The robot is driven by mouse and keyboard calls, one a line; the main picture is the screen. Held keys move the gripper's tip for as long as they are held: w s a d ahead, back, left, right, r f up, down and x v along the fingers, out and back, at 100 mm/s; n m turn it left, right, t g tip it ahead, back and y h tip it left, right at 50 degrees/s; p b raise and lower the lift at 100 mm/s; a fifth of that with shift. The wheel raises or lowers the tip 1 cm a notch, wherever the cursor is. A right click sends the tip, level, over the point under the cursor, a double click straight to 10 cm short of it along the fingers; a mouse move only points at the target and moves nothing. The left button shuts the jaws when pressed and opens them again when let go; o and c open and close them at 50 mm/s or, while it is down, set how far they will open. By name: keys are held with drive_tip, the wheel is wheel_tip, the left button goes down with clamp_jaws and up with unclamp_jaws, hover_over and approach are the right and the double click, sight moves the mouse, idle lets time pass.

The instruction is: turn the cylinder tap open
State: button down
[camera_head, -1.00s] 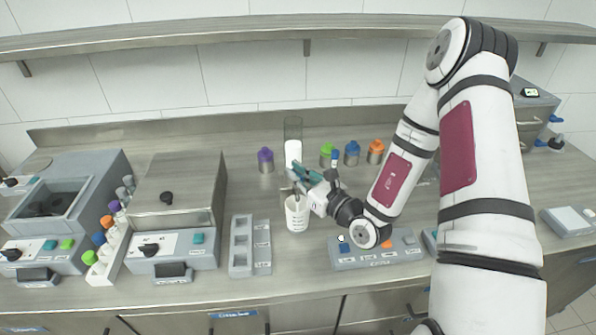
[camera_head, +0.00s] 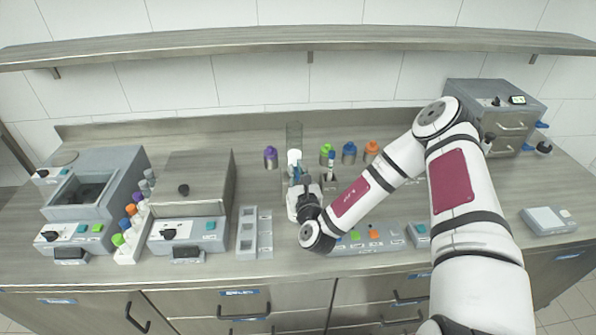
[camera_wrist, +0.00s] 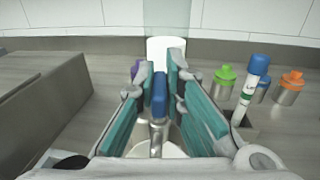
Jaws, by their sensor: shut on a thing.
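The cylinder is a clear upright tube (camera_head: 293,133) with a white lower part (camera_head: 294,157) at the back middle of the counter. The wrist view shows its white part (camera_wrist: 165,48) straight ahead. The tap has a blue handle (camera_wrist: 158,95) above a metal spout (camera_wrist: 156,138). My gripper (camera_wrist: 160,72) has its teal-padded fingers on both sides of the blue handle and is shut on it. In the head view my gripper (camera_head: 297,178) hides the tap. A pale round cup rim (camera_wrist: 178,150) shows partly below the spout; the rest is hidden.
A purple-capped bottle (camera_head: 271,158) stands left of the cylinder. Green (camera_head: 326,154), blue (camera_head: 349,153) and orange (camera_head: 371,151) capped bottles stand to its right. A blue-capped tube (camera_wrist: 251,88) stands close on the right. A grey rack (camera_head: 247,233) lies front left.

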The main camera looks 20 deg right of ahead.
drive_tip(key=shift+a, duration=0.1)
idle(0.3)
drive_tip(key=c, duration=2)
unclamp_jaws()
drive_tip(key=shift+o, duration=0.2)
drive_tip(key=s+a, duration=0.1)
drive_tip(key=s, duration=1.1)
drive_tip(key=shift+r, duration=0.1)
